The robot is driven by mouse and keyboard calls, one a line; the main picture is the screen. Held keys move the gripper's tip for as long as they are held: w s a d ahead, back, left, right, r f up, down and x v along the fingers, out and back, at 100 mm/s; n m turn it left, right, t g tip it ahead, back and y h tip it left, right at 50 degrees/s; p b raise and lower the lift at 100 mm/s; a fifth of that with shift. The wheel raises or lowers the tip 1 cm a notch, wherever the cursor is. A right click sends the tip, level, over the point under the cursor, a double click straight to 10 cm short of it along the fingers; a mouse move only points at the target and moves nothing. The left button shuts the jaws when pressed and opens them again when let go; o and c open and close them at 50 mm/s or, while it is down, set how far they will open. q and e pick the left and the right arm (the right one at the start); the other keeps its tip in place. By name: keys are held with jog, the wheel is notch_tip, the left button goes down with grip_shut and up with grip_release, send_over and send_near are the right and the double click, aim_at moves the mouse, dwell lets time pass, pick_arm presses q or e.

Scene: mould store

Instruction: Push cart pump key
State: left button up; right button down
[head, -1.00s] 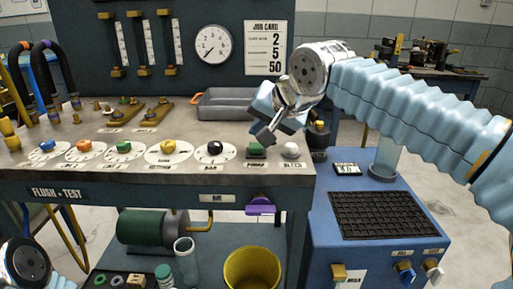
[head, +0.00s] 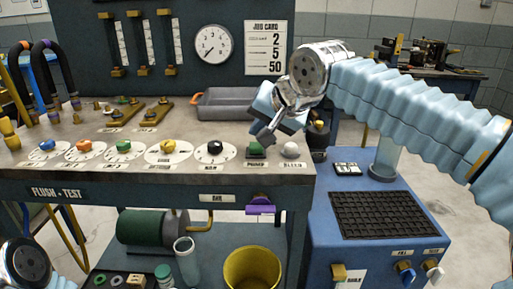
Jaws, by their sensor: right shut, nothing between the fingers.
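The green pump key (head: 255,148) sits on the front right of the flush and test cart's top (head: 226,128), behind the PUMP label. My right gripper (head: 263,139) comes in from the right, shut and empty, with its tips pointing down at the key. The tips overlap the key's upper edge in the picture; I cannot tell whether they touch it. Part of the key is hidden by the fingers. Of my left arm only a round wrist joint shows at the lower left; its fingers are out of view.
A white BLEED knob (head: 291,149) stands right of the key, and a black knob (head: 214,148) left of it. A grey tray (head: 225,105) lies behind. A blue cabinet (head: 405,221) with a small display (head: 347,168) stands to the right.

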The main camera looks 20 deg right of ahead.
aim_at(260, 146)
jog(key=shift+f, duration=0.4)
jog(key=shift+f+b, duration=0.5)
jog(key=shift+b, duration=0.1)
dwell(0.3)
jog(key=shift+r, duration=0.1)
jog(key=shift+r+p, duration=0.85)
notch_tip(260, 146, up, 4)
jog(key=p, duration=0.4)
jog(key=shift+r, duration=0.25)
jog(key=shift+r+p, duration=0.55)
jog(key=shift+r, duration=0.2)
